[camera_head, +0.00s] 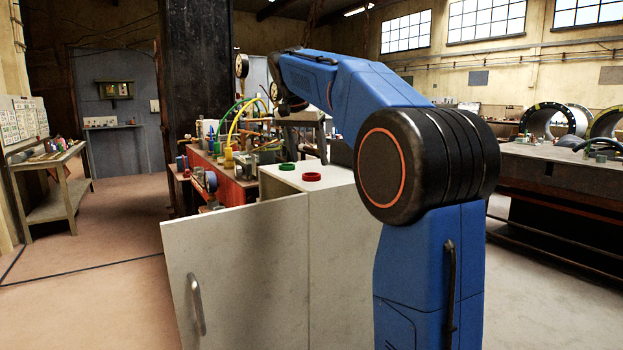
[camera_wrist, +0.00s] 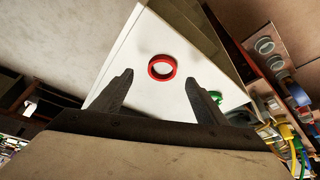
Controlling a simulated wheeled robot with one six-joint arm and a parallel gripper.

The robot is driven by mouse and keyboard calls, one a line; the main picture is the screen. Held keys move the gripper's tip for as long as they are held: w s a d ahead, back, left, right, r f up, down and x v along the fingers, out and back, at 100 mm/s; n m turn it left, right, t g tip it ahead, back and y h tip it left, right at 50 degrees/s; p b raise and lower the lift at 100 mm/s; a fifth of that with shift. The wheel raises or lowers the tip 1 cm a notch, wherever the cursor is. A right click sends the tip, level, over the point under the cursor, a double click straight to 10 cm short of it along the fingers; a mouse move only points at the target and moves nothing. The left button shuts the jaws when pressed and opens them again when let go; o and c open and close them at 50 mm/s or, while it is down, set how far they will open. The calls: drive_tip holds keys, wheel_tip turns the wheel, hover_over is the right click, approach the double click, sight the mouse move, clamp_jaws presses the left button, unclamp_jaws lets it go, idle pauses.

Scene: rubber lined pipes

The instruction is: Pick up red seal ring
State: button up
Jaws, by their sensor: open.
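The red seal ring (camera_head: 311,177) lies flat on the white cabinet top (camera_head: 330,176), near its front edge. In the wrist view the red ring (camera_wrist: 162,67) shows ahead of my gripper (camera_wrist: 158,75), between the lines of its two dark fingers. The fingers are apart with nothing between them, and the ring is not held. How high the gripper is above the ring I cannot tell exactly. A green ring (camera_head: 287,167) lies left of the red one in the head view. In the wrist view the green ring (camera_wrist: 215,97) is partly hidden by the right finger.
The cabinet's door (camera_head: 240,275) with a metal handle stands at the front left. A red workbench (camera_head: 240,191) with hoses and gauges is behind the cabinet. A table with flanged pipes (camera_head: 555,121) stands at the right.

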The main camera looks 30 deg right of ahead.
drive_tip(key=shift+x, duration=2.65)
drive_tip(key=shift+w+a, duration=0.15)
drive_tip(key=shift+c, duration=0.7)
drive_tip(key=c, duration=1)
